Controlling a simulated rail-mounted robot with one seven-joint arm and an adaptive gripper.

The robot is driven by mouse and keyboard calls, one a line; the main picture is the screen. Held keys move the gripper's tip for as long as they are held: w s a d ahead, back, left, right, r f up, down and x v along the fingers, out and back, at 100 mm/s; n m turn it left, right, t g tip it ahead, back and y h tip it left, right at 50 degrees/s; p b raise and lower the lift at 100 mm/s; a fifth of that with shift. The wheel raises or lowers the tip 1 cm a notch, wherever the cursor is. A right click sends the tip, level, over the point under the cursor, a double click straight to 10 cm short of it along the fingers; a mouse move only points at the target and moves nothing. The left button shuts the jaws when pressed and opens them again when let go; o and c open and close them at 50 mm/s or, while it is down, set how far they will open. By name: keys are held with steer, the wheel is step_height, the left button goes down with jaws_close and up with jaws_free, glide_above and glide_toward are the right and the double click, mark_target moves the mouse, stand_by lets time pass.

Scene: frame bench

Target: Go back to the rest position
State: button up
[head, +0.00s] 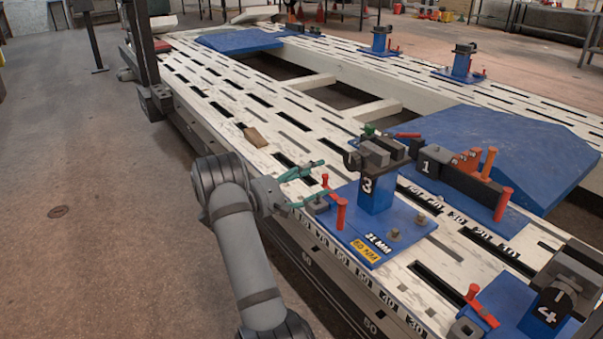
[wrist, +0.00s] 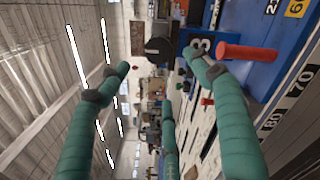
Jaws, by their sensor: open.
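My gripper (head: 318,185) has teal fingers and is open and empty. In the head view it is just left of the blue clamp stand marked 3 (head: 376,195), above the near edge of the white slotted frame bench (head: 225,95). Its lower finger is close to a red pin (head: 341,214) on that stand's base; I cannot tell if they touch. In the wrist view my gripper (wrist: 160,85) shows spread fingers with nothing between them. A red pin (wrist: 245,53) shows close to the right finger.
A stand marked 1 (head: 430,165) is right of stand 3, and a stand marked 4 (head: 550,300) is at the lower right. A small brown block (head: 255,137) lies on the bench. Blue ramps (head: 500,150) lie behind.

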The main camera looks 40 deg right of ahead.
mark_target(349, 164)
steer(key=d, duration=0.4)
steer(key=s+d, duration=0.1)
steer(key=d, duration=0.3)
steer(key=s+d, duration=0.1)
steer(key=d, duration=0.3)
steer(key=shift+s, duration=0.1)
